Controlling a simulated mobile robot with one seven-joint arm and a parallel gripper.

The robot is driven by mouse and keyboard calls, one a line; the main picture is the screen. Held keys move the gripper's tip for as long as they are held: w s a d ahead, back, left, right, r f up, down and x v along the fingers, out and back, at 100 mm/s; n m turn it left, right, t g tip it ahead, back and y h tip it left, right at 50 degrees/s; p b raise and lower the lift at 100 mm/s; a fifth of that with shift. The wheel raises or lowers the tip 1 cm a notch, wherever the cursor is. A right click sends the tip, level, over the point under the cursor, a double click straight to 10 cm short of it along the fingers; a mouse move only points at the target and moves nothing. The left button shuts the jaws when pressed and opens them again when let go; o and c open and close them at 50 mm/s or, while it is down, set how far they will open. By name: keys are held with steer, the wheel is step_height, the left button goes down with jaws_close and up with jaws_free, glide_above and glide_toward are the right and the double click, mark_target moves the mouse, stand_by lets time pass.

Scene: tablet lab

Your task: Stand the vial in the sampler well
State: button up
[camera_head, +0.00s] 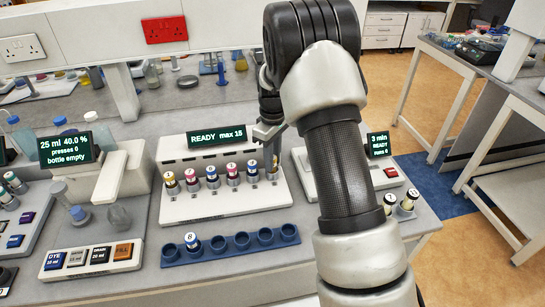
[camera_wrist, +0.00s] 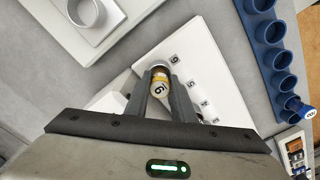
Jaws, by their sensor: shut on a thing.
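The vial (camera_wrist: 160,85) has a pale cap marked with a digit and a yellow band. My gripper (camera_wrist: 161,76) is shut on it, one finger on each side. The sampler (camera_head: 225,202) is a white block with a "READY max 15" display and a row of capped vials (camera_head: 212,175) in its wells. In the head view my gripper (camera_head: 268,137) is at the right end of this row, partly behind my arm. The held vial is over or in the end well, by the printed 6 in the wrist view. I cannot tell whether its base is seated.
A blue rack (camera_head: 230,247) in front of the sampler holds one vial (camera_head: 191,243) at its left; its other holes look empty. A button panel (camera_head: 92,259) lies front left.

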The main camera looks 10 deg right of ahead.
steer(key=shift+f+b, duration=0.4)
steer(key=shift+f, duration=0.2)
stand_by(0.3)
steer(key=o, duration=1.1)
steer(key=shift+r, duration=0.1)
step_height(320, 180, up, 17)
steer(key=shift+r, duration=0.15)
